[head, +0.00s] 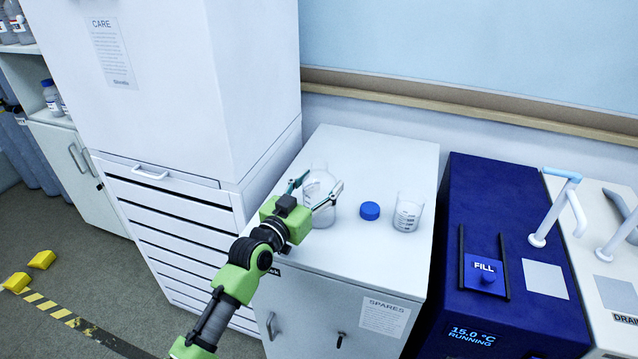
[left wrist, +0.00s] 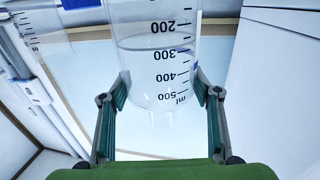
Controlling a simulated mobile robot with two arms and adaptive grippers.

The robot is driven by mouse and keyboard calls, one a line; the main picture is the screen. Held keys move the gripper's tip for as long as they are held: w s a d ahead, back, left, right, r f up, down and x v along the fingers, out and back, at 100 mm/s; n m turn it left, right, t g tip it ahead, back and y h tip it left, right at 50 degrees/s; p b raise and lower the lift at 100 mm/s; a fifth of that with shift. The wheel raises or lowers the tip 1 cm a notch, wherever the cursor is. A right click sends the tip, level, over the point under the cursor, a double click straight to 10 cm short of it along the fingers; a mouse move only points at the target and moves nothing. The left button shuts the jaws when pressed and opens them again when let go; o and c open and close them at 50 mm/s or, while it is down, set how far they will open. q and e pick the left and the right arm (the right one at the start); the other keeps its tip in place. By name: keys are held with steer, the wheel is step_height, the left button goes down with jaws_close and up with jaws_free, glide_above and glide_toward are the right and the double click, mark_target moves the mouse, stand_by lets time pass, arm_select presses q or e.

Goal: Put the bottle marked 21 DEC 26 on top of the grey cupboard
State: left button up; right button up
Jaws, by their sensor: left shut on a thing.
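My left gripper (head: 308,200) is shut on a clear graduated glass vessel (head: 318,188) at the left part of the top of the pale grey cupboard (head: 350,150). In the left wrist view the fingers hold both sides of the vessel (left wrist: 154,62), whose scale appears upside down, with marks from 200 to 500 ml. I cannot tell whether its base touches the cupboard top. No 21 DEC 26 mark is readable. Small bottles with blue caps (head: 52,97) stand on shelves at the far left; their labels are too small to read. My right gripper is out of view.
A loose blue cap (head: 370,210) and a clear beaker (head: 408,213) are right of the held vessel. The back of the cupboard top is clear. A tall white cabinet (head: 180,90) rises at left; a dark blue bath unit (head: 510,200) stands at right.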

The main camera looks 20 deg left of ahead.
arm_select(q)
steer(key=shift+r, duration=0.1)
steer(key=o, duration=1.8)
steer(key=shift+f, duration=0.2)
steer(key=shift+r, duration=0.15)
steer(key=shift+s, duration=0.35)
steer(key=b+v, duration=0.1)
steer(key=v, duration=1)
steer(key=shift+s+a, duration=0.15)
steer(key=shift+s, duration=0.05)
